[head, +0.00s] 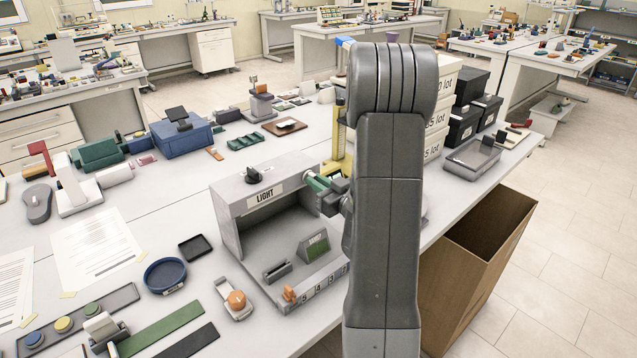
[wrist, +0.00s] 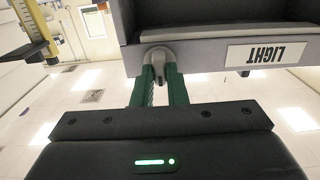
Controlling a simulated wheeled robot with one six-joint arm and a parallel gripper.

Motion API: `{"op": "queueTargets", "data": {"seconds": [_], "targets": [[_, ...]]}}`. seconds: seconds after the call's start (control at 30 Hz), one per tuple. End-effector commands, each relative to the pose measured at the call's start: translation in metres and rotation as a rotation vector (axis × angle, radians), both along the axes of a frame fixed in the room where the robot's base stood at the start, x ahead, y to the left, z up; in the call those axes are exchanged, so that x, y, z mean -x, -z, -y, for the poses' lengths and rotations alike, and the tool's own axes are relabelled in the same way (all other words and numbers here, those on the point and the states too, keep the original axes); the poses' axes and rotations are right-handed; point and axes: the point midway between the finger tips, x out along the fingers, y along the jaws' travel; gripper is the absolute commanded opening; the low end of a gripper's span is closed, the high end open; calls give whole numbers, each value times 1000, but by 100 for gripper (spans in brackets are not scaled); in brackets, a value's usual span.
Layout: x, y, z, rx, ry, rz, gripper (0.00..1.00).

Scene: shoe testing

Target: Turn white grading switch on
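The white grading switch (wrist: 157,52) is a pale rounded knob with a small lever on the front edge of the grey light booth (head: 228,205). It shows in the wrist view, which sees the booth upside down, beside the LIGHT label (wrist: 268,53). My gripper (wrist: 159,75) has its two green fingers close together at the knob, with the lever between their tips.
A black knob (head: 253,175) sits on top of the booth. A yellow upright stand (head: 339,140) is close behind my gripper. An open cardboard box (head: 480,250) is on the floor at right.

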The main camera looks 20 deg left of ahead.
Motion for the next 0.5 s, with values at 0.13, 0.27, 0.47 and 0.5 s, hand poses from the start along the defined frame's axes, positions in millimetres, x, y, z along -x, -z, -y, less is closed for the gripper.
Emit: {"op": "queueTargets", "data": {"seconds": [0.13, 0.27, 0.47, 0.5], "targets": [[0, 0, 0, -1, 0, -2, 0], [0, 0, 0, -9, 0, -16, 0], [0, 1, 0, -51, -1, -85, 0], [-1, 1, 0, -64, -1, -107, 0]]}}
